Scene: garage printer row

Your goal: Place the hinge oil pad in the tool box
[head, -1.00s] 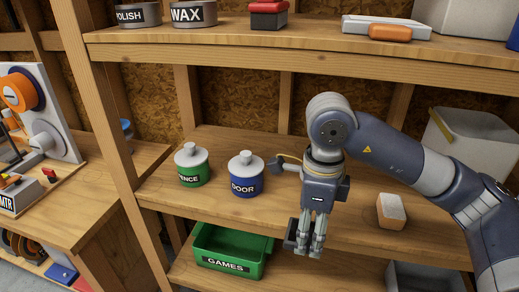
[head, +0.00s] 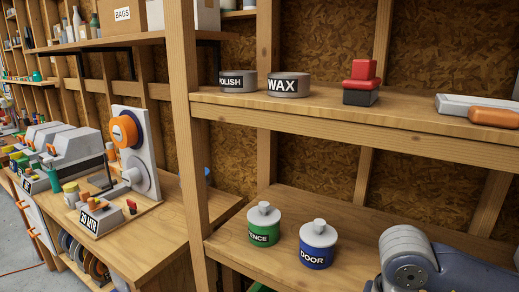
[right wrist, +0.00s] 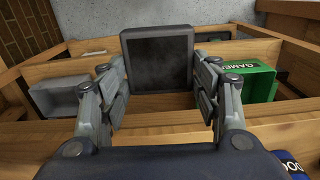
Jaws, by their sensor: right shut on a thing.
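A square dark pad with a grey rim (right wrist: 158,62), which looks like the hinge oil pad, is between the fingers of my right gripper (right wrist: 160,74) in the right wrist view. The fingers are shut on its two sides. It is held up in front of the wooden shelving. In the head view only part of my right arm shows at the lower right, and its gripper is out of frame. My left gripper is in neither view. I cannot make out a tool box for certain.
The lower shelf holds a green FENCE pot (head: 263,226) and a blue DOOR pot (head: 318,243). Above are POLISH (head: 238,81) and WAX (head: 289,85) tins and a red-and-black item (head: 361,82). A green GAMES bin (right wrist: 246,80) and grey bin (right wrist: 62,97) flank the pad. A post (head: 195,150) divides shelf from workbench.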

